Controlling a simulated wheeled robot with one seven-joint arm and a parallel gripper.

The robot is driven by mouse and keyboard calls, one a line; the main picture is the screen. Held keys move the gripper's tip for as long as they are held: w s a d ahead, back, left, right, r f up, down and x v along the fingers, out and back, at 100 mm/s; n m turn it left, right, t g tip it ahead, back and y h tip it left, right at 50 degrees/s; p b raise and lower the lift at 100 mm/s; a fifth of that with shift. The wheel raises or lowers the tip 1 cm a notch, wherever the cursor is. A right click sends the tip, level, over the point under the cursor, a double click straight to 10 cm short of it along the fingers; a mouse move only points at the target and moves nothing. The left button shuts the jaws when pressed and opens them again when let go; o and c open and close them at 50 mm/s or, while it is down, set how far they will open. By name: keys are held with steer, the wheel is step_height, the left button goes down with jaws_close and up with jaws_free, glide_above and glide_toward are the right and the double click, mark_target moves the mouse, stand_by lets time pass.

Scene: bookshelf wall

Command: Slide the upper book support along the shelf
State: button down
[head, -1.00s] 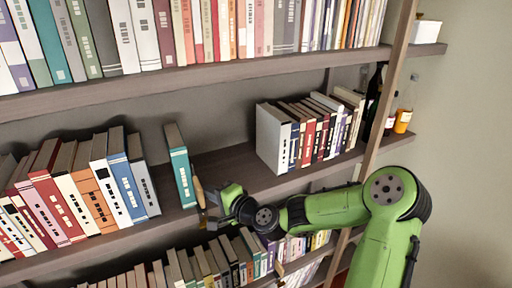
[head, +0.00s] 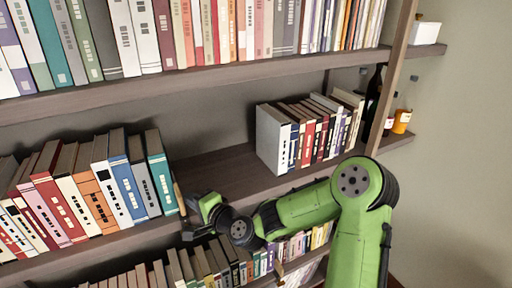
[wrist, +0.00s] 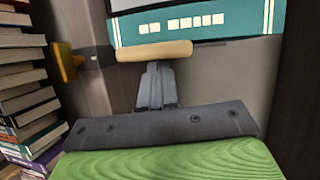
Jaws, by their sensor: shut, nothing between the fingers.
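The upper book support is a thin tan upright piece (head: 179,197) on the middle shelf, at the right end of the left row of books. In the wrist view it shows as a tan bar (wrist: 154,50) alongside the teal book (wrist: 195,24). The teal book (head: 160,172) leans against the row to its left. My gripper (head: 192,206) is at the support's right side, shut and empty. In the wrist view its closed fingers (wrist: 157,72) reach the bar's near edge and appear to touch it. The support's base is hidden.
The middle shelf (head: 225,175) is bare from my gripper to the right book group (head: 285,135). A wooden upright (head: 385,95) and bottles (head: 402,121) stand further right. Packed shelves lie above and below. A gold-coloured piece (wrist: 67,62) shows at left in the wrist view.

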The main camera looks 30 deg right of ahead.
steer(key=shift+a, duration=0.6)
steer(key=d+b, duration=0.1)
steer(key=d, duration=0.3)
steer(key=shift+d, duration=0.1)
steer(key=b+v, duration=0.9)
steer(key=v, duration=0.6)
steer(key=shift+s, duration=0.35)
